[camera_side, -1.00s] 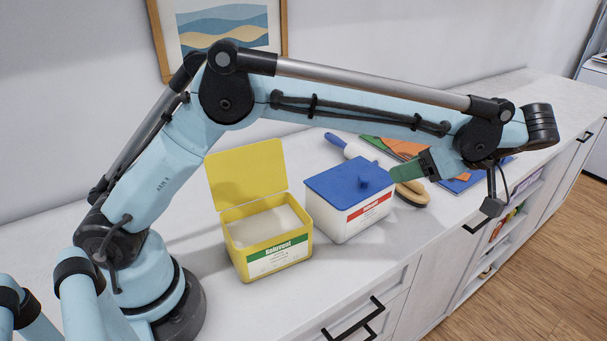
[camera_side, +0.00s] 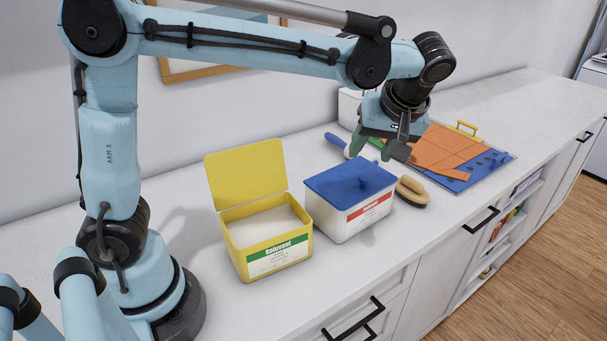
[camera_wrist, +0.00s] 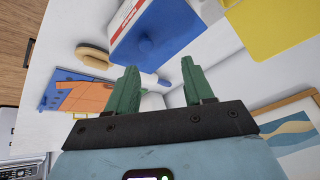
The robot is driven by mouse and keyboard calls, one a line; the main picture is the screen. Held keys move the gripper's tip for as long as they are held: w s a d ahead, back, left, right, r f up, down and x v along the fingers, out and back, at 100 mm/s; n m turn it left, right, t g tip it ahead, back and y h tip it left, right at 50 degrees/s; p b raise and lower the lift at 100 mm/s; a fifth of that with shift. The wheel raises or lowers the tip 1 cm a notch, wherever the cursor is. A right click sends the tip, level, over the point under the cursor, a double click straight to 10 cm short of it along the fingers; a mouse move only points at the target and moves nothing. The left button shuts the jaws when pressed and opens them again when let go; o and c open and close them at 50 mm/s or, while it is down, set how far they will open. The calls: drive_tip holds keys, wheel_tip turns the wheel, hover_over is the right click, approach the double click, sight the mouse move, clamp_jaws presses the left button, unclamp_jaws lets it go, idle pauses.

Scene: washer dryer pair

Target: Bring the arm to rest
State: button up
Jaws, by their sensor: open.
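My gripper (camera_side: 370,150) hangs above the counter, behind and a little right of the blue-lidded white box (camera_side: 345,215). Its green fingers are apart with nothing between them. In the wrist view my gripper (camera_wrist: 158,85) shows both green fingers spread and empty, and the blue lid (camera_wrist: 150,42) lies beyond them. The box's lid is shut. The rest of my arm reaches across from the left in the side view.
A yellow box (camera_side: 265,245) with its lid up holds white powder. The front counter is clear.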

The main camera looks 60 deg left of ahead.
drive_tip(key=s+a+f+m+t+h, duration=0.2)
drive_tip(key=s+m+t, duration=0.1)
drive_tip(key=s+m, duration=0.2)
drive_tip(key=s+a+f+m+t+h, duration=0.2)
drive_tip(key=s+f+m+t+h, duration=0.1)
drive_tip(key=s+m, duration=0.3)
drive_tip(key=shift+s+a+f, duration=0.35)
drive_tip(key=shift+a, duration=0.05)
